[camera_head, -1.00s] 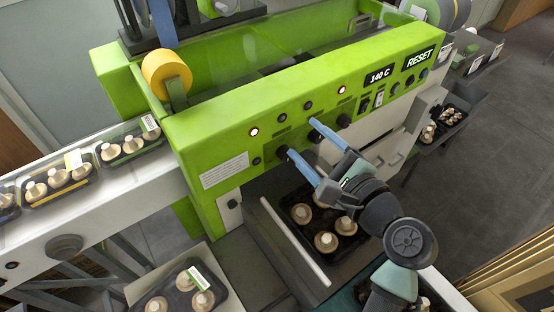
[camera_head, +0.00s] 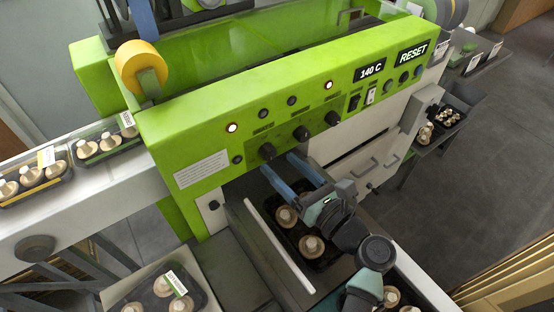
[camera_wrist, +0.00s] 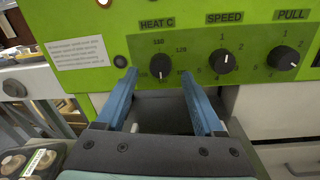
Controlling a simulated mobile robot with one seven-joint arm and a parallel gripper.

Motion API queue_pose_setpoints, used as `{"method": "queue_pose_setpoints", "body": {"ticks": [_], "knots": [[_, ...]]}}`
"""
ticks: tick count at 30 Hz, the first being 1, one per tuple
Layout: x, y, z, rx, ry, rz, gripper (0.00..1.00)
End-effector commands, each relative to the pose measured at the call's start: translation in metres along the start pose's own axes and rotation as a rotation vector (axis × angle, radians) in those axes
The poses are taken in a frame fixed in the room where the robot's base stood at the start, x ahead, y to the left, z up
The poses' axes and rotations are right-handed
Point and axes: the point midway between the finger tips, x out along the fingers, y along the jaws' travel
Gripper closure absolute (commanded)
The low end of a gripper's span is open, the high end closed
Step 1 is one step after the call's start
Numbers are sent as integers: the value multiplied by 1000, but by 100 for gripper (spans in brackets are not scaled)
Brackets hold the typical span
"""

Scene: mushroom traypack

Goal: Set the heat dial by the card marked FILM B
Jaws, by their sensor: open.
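The heat dial (camera_wrist: 160,66) is a black knob under the label HEAT C, with its white mark pointing roughly down. In the head view it is the leftmost of three large knobs (camera_head: 267,151). My gripper (camera_wrist: 158,77) is open, its blue fingers on either side of and just below the dial in the wrist view, with nothing between them. In the head view my gripper (camera_head: 279,163) sits just below the knob row; I cannot tell whether it touches. A white text card (camera_head: 201,170) is on the panel's left; its print is unreadable. I cannot find FILM B legibly.
The SPEED knob (camera_wrist: 223,62) and PULL knob (camera_wrist: 283,58) sit to the right. The display (camera_head: 370,70) reads 140 C, beside a RESET label (camera_head: 413,54). A tray of mushrooms (camera_head: 318,263) lies below my gripper. Small cards stand on bins (camera_head: 480,62) at the right.

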Motion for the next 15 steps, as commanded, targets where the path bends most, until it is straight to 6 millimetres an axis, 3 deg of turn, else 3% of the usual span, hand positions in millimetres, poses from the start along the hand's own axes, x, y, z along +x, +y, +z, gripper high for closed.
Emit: {"method": "queue_pose_setpoints", "body": {"ticks": [6, 15], "knots": [[23, 0, 0, 0, 0, 0, 30], [26, 0, 0, -1, 0, -1, 30]]}}
